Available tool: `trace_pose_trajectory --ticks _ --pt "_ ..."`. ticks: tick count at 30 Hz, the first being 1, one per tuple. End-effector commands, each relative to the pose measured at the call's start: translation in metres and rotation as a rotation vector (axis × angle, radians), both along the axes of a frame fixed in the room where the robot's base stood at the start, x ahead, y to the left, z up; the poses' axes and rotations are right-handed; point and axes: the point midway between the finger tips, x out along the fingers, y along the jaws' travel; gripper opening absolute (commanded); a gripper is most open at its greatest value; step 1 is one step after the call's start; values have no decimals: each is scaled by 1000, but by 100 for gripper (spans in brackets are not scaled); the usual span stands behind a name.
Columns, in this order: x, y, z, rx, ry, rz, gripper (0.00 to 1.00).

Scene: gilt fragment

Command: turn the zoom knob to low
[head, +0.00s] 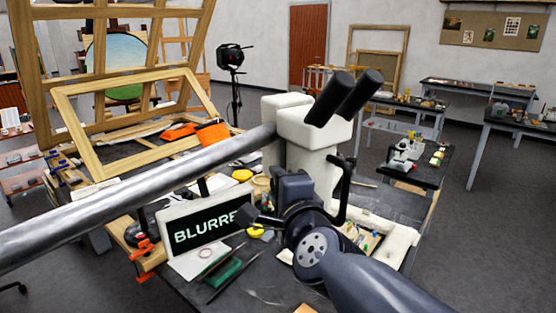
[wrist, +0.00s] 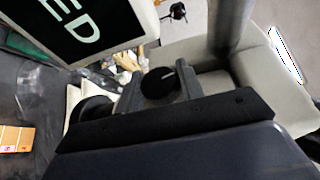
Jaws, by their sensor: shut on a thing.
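The microscope (head: 310,130) has a white body and two black eyepieces; it stands on the dark workbench in the head view. The zoom knob (wrist: 157,88) is a dark round disc with a white pointer line, seen in the wrist view. The line points up and to the right. My gripper (wrist: 160,95) has its fingers on both sides of the knob and is shut on it. In the head view my arm reaches in from the lower right, and the knob is hidden. Any low or high marking cannot be made out.
A sign (head: 205,228) reading "BLURRE", partly covered, stands left of my gripper. Wooden frames (head: 130,110) stand at the left. A green block (head: 222,272) lies on the bench.

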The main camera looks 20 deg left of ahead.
Motion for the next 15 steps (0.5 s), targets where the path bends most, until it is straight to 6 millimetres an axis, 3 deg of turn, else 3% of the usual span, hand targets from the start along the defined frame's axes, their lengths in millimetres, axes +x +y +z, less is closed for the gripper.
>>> trace_pose_trajectory --ticks 15 --pt "0 0 1 -108 71 0 13"
